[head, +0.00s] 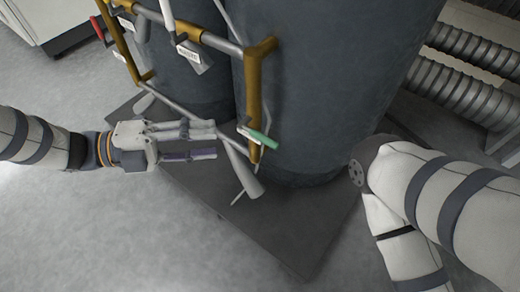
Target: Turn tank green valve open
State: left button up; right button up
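The green valve handle (260,139) sits low on a vertical brass pipe (253,90) in front of the large dark grey tank (320,80). It slants down to the right across the pipe. My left gripper (216,142) is just left of the green handle, with its two fingers pointing right toward it. The fingers are apart with nothing between them, and a small gap seems to separate their tips from the handle. My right arm shows at the right, but its gripper is not in view.
A second grey tank (185,75) stands to the left. Pipes with white tags (188,54) and a red handle (97,28) run at upper left. A dark base plate (285,225) lies under the tanks. Ribbed ducts (460,85) are at right. The floor at lower left is clear.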

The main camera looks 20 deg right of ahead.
aim_at(257, 139)
pick_arm(q)
jog(key=shift+m+g, duration=0.4)
jog(key=shift+m, duration=0.4)
jog(key=d, duration=0.4)
jog(key=s+d+f+b, duration=0.1)
jog(key=d, duration=0.6)
jog(key=shift+s+d+f, duration=0.15)
jog(key=shift+s+d, duration=0.05)
jog(key=shift+d, duration=0.1)
grip_shut()
